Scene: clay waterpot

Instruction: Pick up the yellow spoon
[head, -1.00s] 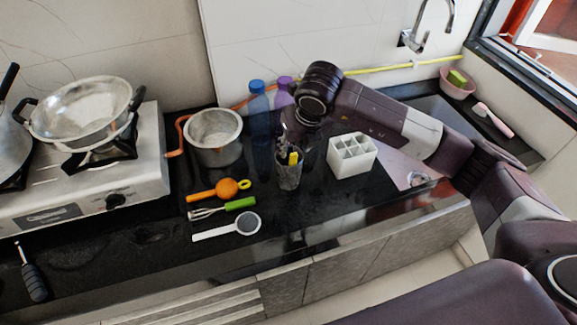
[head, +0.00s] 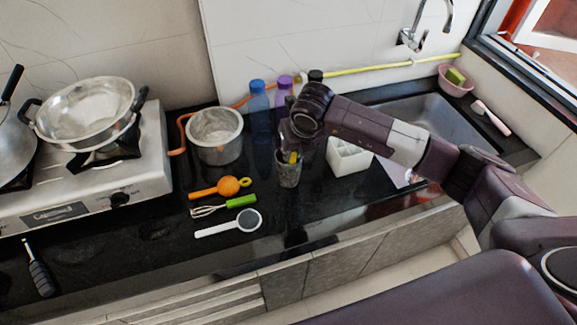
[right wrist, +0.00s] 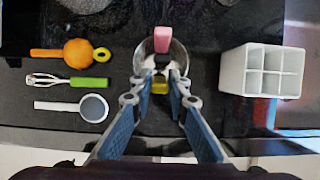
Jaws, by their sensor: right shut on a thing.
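The yellow spoon (right wrist: 160,88) stands in a metal cup; its yellow part also shows in the head view (head: 293,157). The cup (head: 289,177) is on the dark counter. My right gripper (right wrist: 160,79) points down over the cup and is shut on the yellow spoon, one finger on each side. The spoon's lower part is hidden inside the cup. A pink-topped utensil (right wrist: 162,38) stands in the same cup, just beyond the fingers. My left gripper is not in view.
A white compartment holder (head: 350,157) stands right of the cup. An orange utensil (head: 222,187), a green-handled whisk (head: 240,201) and a white strainer (head: 247,221) lie to the left. A pot (head: 215,140) and bottles (head: 260,112) stand behind. The counter's front edge is close.

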